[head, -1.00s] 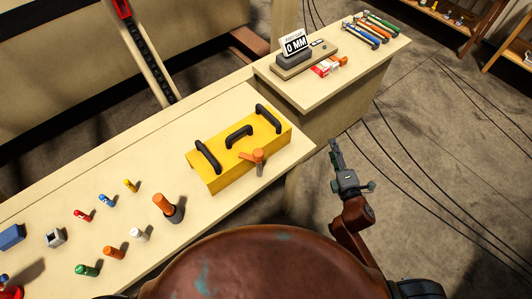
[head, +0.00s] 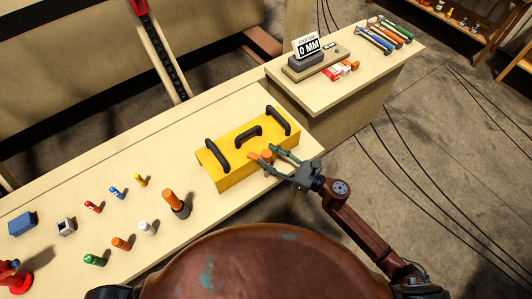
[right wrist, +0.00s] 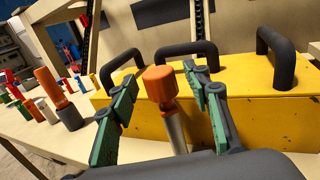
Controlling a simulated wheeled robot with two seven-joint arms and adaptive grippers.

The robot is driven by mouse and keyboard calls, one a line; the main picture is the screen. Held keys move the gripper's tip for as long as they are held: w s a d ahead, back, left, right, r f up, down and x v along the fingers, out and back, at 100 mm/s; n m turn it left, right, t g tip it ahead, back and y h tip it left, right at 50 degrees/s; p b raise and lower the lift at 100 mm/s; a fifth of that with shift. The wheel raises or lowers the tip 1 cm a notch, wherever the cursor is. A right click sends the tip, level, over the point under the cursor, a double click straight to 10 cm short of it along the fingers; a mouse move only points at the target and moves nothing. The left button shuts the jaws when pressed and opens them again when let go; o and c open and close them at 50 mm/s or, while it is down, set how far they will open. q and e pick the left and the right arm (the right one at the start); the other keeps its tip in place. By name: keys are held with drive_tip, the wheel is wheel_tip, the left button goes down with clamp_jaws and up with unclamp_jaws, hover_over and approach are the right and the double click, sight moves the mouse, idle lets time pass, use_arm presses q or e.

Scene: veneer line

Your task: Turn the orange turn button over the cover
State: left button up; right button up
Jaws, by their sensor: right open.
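The yellow cover (head: 232,168) with several black handles lies on the bench; it also fills the right of the right wrist view (right wrist: 262,92). The orange turn button (head: 266,155) is at the cover's near side. In the right wrist view the button (right wrist: 160,86) is an orange head on a grey post, standing in front of the cover's face. My right gripper (head: 277,161) is open, with its green-padded fingers on either side of the button. In the right wrist view the fingers (right wrist: 163,108) stand apart around the post; contact is not clear. My left gripper is not in view.
Several small coloured pegs and a larger orange-topped peg (head: 174,203) stand on the bench left of the cover. A blue block (head: 22,223) lies at far left. A side table behind holds a gauge reading 0 MM (head: 308,46) and several tools (head: 384,36).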

drive_tip(key=shift+x, duration=0.85)
drive_tip(key=shift+c, duration=0.3)
clamp_jaws()
